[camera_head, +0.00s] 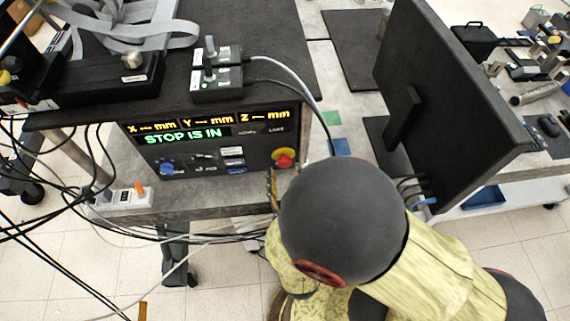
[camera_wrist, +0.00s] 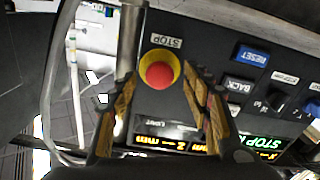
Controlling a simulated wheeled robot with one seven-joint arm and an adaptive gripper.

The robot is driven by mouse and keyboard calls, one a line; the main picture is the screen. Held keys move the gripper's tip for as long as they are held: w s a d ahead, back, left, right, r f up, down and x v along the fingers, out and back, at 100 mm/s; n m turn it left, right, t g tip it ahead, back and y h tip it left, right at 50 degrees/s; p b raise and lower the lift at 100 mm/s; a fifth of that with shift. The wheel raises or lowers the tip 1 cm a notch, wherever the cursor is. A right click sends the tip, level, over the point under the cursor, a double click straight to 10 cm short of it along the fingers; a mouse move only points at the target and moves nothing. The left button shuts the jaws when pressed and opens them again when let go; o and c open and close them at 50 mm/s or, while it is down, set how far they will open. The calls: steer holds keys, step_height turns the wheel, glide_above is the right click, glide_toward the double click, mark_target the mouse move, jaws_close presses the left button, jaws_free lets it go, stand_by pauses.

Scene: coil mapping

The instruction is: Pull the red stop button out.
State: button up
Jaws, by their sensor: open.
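The red stop button (camera_head: 284,160) has a yellow collar and sits at the lower right of the black control panel (camera_head: 212,172) in the head view. The panel's display reads "STOP IS IN". In the wrist view the stop button (camera_wrist: 160,75) lies between and beyond the two fingertips, with a STOP label beside it. My gripper (camera_wrist: 155,85) is open, with one finger on each side of the button in that picture. I cannot tell whether a finger touches it. In the head view my arm hides most of the gripper; one finger shows just below the button.
A blue RESET button (camera_wrist: 251,55) and a BACK button (camera_wrist: 238,86) sit on the panel beside the stop button. A black monitor (camera_head: 450,85) stands to the right. Small boxes with cables (camera_head: 215,80) lie on top. A power strip (camera_head: 123,197) and loose cables are at left.

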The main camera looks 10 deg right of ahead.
mark_target(285, 166)
steer(key=shift+w+d+b, duration=0.1)
steer(key=shift+w+b, duration=0.2)
steer(key=shift+w, duration=1.5)
steer(key=shift+c, duration=0.8)
steer(key=c, duration=1.1)
jaws_close()
